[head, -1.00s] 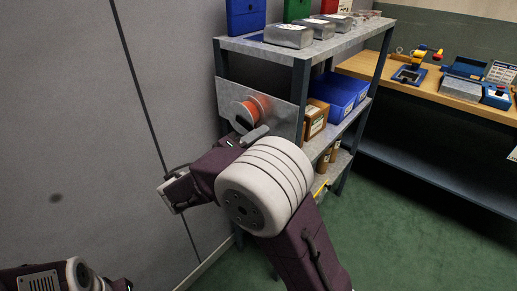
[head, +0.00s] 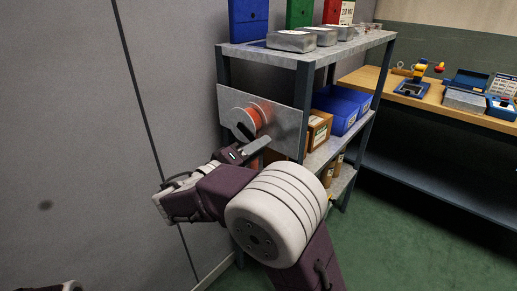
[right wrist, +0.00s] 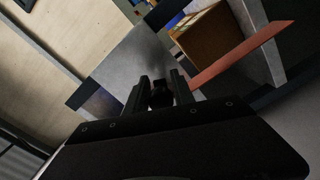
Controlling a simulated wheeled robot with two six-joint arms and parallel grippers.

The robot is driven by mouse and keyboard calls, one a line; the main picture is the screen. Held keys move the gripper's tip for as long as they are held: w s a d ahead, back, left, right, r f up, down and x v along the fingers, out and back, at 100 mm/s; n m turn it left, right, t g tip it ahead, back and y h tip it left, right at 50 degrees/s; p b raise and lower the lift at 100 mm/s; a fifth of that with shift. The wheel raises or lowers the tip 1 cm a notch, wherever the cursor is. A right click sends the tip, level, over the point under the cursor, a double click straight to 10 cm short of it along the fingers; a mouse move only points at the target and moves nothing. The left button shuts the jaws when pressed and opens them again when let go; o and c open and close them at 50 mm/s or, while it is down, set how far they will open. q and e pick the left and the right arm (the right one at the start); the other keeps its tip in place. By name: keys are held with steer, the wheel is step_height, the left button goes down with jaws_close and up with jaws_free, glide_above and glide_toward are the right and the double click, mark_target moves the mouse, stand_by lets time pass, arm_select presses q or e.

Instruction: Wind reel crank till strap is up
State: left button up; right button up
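The reel (head: 247,118), wound with orange strap, is fixed to a grey metal plate (head: 287,128) on the side of the shelf. A length of orange strap (right wrist: 240,55) runs off across the right wrist view. My right gripper (head: 243,148) is just below the reel in the head view. In the right wrist view, its two fingers (right wrist: 160,92) stand on either side of the dark crank knob (right wrist: 160,98) and appear closed on it. My arm partly hides the crank and lower strap in the head view. My left gripper is out of view.
The shelf rack (head: 303,62) carries metal tins (head: 291,41) on top and blue bins (head: 341,108) and a brown box (head: 318,130) below. A grey wall stands close on the left. A workbench (head: 400,92) is at the back right. Green floor is clear at lower right.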

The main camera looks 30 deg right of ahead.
steer(key=shift+o, duration=0.8)
steer(key=p+v, duration=0.1)
steer(key=v, duration=0.8)
